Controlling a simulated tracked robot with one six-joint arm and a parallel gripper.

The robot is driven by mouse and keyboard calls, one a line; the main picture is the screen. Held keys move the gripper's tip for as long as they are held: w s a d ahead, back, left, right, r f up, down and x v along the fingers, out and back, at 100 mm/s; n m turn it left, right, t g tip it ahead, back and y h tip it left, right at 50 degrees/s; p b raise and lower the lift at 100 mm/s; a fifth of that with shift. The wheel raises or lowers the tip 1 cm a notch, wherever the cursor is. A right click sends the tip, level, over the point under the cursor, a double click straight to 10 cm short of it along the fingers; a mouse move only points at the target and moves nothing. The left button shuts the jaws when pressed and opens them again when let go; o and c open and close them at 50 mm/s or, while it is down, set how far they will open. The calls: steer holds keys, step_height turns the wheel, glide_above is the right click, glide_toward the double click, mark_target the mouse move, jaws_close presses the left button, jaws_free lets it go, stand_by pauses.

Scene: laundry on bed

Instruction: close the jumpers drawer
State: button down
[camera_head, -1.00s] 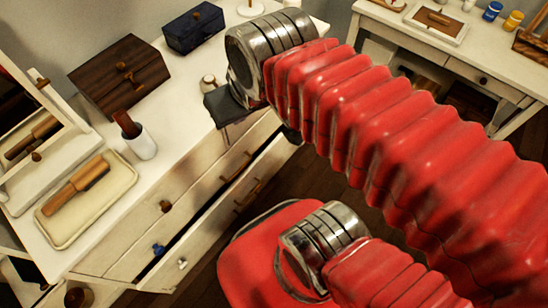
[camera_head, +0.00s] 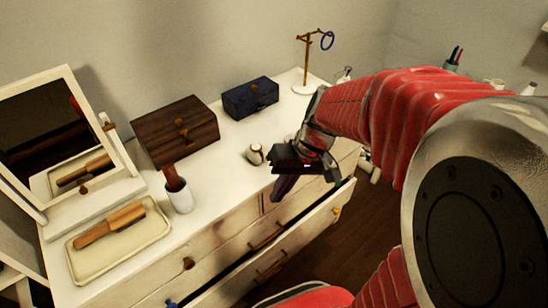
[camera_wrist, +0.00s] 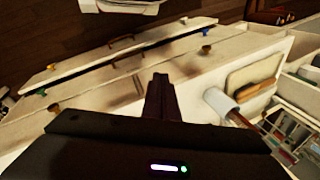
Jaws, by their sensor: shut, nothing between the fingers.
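The white dresser has one long lower drawer (camera_head: 305,229) pulled part way out, with a dark gap behind its front. No name can be read on it, so I cannot confirm it is the jumpers drawer. Its front also shows in the wrist view (camera_wrist: 165,37), upper left, with a brown handle. My gripper (camera_head: 279,197) is shut and empty, its dark fingers pointing down above the dresser's front edge, close to the drawer's far end. In the wrist view my fingers (camera_wrist: 160,80) are together and overlap the dresser front. I cannot tell whether they touch it.
On the dresser top (camera_head: 225,185) stand a brown box (camera_head: 177,133), a blue box (camera_head: 250,98), a small round jar (camera_head: 255,154), a white cup (camera_head: 179,197), a brush tray (camera_head: 118,240) and a mirror (camera_head: 40,120). Dark floor (camera_head: 345,245) lies in front.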

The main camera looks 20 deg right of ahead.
steer(key=w+d+f+m+t+y, duration=0.3)
steer(key=d+f, duration=0.4)
steer(key=f, duration=0.5)
steer(key=w+d+f+m+t+y, duration=0.25)
steer(key=d+f, duration=0.45)
steer(key=f, duration=0.5)
steer(key=s+d+f+m+t+h, duration=0.1)
steer(key=s+d+f+m+t, duration=0.1)
steer(key=f, duration=0.5)
steer(key=s+d+f+m+t+h, duration=0.2)
steer(key=s+f+m, duration=0.1)
steer(key=f, duration=0.5)
steer(key=s+d+f+m+t+h, duration=0.2)
steer(key=s+f+m+t, duration=0.1)
steer(key=f, duration=0.5)
steer(key=shift+d+f, duration=0.2)
steer(key=shift+d, duration=0.05)
glide_toward(298, 229)
steer(key=shift+x, duration=1.9)
steer(key=shift+r+x, duration=0.25)
steer(key=shift+x, duration=0.85)
steer(key=shift+a, duration=0.1)
